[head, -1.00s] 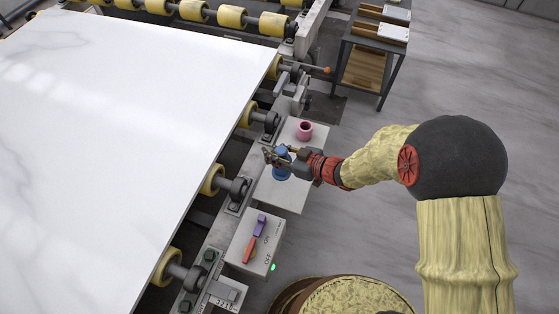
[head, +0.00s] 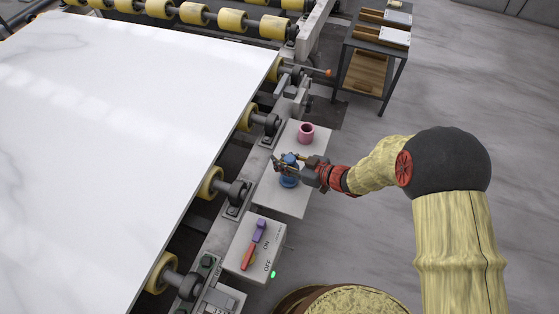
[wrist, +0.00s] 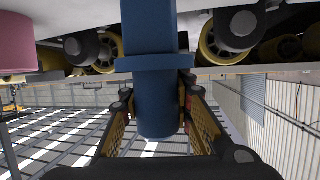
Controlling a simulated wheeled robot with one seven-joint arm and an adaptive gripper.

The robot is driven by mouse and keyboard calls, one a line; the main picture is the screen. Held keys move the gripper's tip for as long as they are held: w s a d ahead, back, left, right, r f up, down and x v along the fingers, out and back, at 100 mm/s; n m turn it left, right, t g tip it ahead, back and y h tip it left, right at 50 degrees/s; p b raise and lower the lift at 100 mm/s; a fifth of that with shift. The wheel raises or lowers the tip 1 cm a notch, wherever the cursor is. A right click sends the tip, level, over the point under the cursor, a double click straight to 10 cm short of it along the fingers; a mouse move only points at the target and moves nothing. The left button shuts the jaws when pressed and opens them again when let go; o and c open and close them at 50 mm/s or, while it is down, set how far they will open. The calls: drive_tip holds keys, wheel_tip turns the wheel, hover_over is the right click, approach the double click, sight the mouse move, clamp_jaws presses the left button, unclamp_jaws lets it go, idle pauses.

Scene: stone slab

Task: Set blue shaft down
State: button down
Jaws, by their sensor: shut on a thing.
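The blue shaft (head: 288,181) stands roughly upright over the grey side plate (head: 287,205), partly hidden by my gripper. In the wrist view the shaft (wrist: 150,82), with a wider collar, fills the upper middle, and one end is cut off by the frame's top edge. My gripper (head: 287,166) is closed around it, with the pads on either side of the shaft below the collar in that view. I cannot tell whether the shaft's lower end touches the plate.
A pink cup-like piece (head: 306,132) stands farther back on the plate. A switch box (head: 240,262) with a red and purple lever lies in front. The white stone slab (head: 110,130) on yellow rollers is at left. A dark-framed cart (head: 373,70) stands behind.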

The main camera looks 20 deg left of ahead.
drive_tip(key=c, duration=1.5)
unclamp_jaws()
drive_tip(key=shift+o, duration=0.2)
drive_tip(key=p, duration=0.4)
approach(294, 165)
drive_tip(key=x, duration=0.4)
drive_tip(key=shift+w+f, duration=0.1)
drive_tip(key=shift+f, duration=0.15)
